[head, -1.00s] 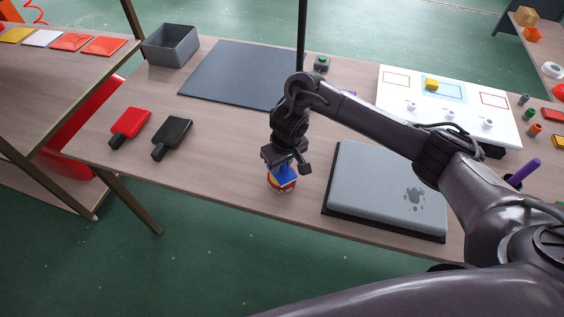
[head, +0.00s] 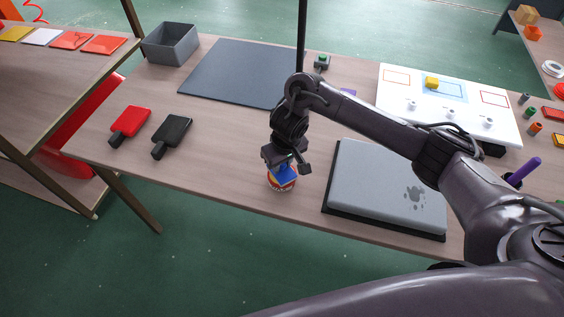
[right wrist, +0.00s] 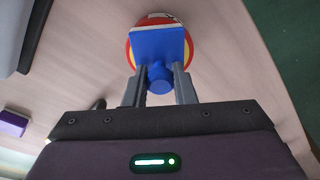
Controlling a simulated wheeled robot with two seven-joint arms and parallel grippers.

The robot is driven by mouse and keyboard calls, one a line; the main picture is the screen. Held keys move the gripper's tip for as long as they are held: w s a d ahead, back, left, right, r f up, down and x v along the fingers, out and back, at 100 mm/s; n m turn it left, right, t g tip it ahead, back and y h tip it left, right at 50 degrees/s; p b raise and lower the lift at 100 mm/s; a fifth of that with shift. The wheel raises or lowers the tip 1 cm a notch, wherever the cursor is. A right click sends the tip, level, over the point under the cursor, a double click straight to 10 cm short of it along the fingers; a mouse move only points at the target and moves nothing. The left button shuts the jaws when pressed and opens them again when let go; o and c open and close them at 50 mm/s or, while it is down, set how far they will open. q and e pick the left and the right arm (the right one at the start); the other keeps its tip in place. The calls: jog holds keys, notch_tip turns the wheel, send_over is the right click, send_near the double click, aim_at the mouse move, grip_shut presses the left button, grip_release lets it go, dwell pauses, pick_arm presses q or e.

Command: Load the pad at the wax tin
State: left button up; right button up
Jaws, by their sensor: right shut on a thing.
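My right gripper (head: 287,165) is shut on a blue pad (head: 286,176) and holds it at the wax tin (head: 281,185), a round tin in red and yellow near the table's front edge. In the right wrist view the two fingers (right wrist: 161,85) grip the blue pad's round knob, and the pad's square face (right wrist: 159,46) covers the middle of the wax tin (right wrist: 189,47). The pad overlaps the tin; I cannot tell whether it touches the wax inside, which is mostly hidden. My left gripper is not in view.
A grey panel with a dark stain (head: 385,185) lies right of the tin. Red (head: 131,121) and black (head: 173,132) paddle-like items lie to the left. A dark mat (head: 240,75), a grey bin (head: 170,44) and a white board (head: 460,112) are farther back. A dark upright post (head: 302,35) rises behind my arm.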

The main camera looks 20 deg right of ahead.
jog(key=shift+s+f+p, duration=0.15)
jog(key=shift+p, duration=0.25)
dwell(1.5)
notch_tip(320, 180, up, 7)
jog(key=p, duration=0.9)
dwell(0.5)
jog(key=shift+w+r, duration=0.2)
